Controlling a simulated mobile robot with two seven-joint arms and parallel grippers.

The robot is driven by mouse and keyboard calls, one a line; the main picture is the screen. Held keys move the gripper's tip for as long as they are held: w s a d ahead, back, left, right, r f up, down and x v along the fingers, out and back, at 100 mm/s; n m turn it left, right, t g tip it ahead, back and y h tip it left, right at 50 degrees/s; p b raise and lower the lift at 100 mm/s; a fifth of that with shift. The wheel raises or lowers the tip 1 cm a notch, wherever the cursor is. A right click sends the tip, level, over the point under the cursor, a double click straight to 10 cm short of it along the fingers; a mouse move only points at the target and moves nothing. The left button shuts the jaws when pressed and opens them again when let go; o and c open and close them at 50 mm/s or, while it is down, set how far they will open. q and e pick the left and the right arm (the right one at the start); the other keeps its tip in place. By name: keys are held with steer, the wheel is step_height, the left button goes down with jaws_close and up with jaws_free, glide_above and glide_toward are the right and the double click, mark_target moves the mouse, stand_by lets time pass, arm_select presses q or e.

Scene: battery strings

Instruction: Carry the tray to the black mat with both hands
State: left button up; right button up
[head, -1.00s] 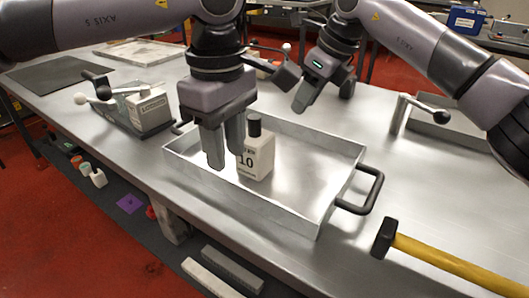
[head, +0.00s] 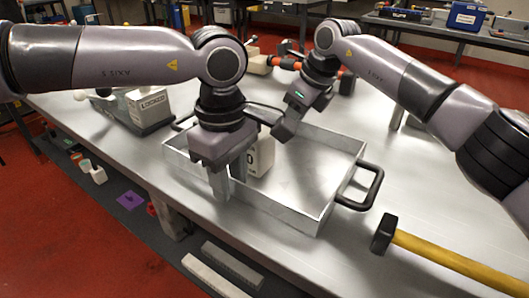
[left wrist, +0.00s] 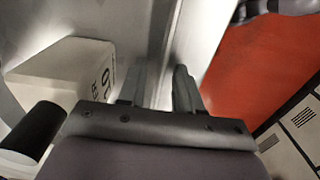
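The grey metal tray (head: 318,222) lies on the steel table, with black handles at its ends. My left gripper (head: 227,188) is at the tray's near wall. In the left wrist view its fingers (left wrist: 160,85) are apart, with the wall between them. My right gripper (head: 282,130) is at the far wall; its finger gap and contact are hidden. The black mat is not visible behind my left arm.
A hammer with a yellow handle (head: 450,262) lies right of the tray. The table's near edge runs close to the tray, with red floor (head: 75,240) below.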

arm_select(q)
jaws_close()
arm_select(e)
jaws_close()
stand_by(0.9)
arm_select(q)
steer(key=shift+w+r, duration=0.1)
steer(key=shift+r, duration=0.1)
arm_select(e)
steer(key=shift+r, duration=0.2)
